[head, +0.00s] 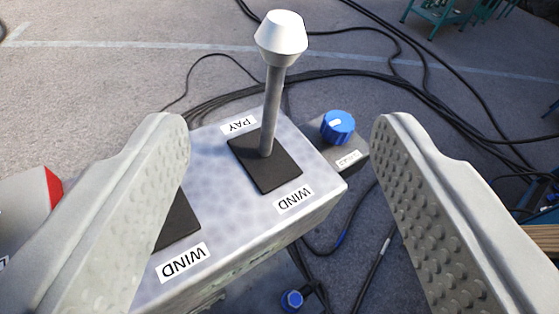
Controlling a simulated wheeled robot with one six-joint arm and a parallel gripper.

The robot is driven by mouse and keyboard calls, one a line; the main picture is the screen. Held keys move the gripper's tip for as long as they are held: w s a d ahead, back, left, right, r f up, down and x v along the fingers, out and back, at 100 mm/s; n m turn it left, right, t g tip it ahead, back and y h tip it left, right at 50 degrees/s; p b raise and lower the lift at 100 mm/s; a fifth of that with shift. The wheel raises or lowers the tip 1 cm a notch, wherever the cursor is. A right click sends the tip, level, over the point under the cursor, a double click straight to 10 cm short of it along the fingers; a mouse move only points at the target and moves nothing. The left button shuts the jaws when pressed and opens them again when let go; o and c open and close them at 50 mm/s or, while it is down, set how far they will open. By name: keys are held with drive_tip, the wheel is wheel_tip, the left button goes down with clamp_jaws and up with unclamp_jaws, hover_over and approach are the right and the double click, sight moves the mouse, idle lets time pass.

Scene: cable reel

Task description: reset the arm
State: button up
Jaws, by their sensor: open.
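My gripper (281,130) is open and empty, with its two pale, dimpled fingers wide apart at the left and right of the head view. Between the fingers, beyond them, stands a lever (271,105) with a white knob (282,36), on a grey control box (225,222). The lever rises from a black plate between labels reading PAY and WIND. No finger appears to touch the lever. The left finger hides part of a second black plate (178,222) near another WIND label.
A blue knob (338,126) sits on a small dark box just right of the control box. Black cables (395,88) run across the grey floor. A second blue knob (292,300) is low in the picture. Green stools (437,12) stand at the top right. A red-edged object (53,187) is at left.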

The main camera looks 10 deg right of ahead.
idle(0.3)
drive_tip(key=s+d+f+m+t, duration=0.1)
drive_tip(key=s+d+f+t, duration=0.1)
drive_tip(key=s+f, duration=2.3)
wheel_tip(320, 180, down, 2)
drive_tip(key=shift+s+d+f, duration=0.1)
drive_tip(key=shift+s+d, duration=0.15)
drive_tip(key=shift+s, duration=0.15)
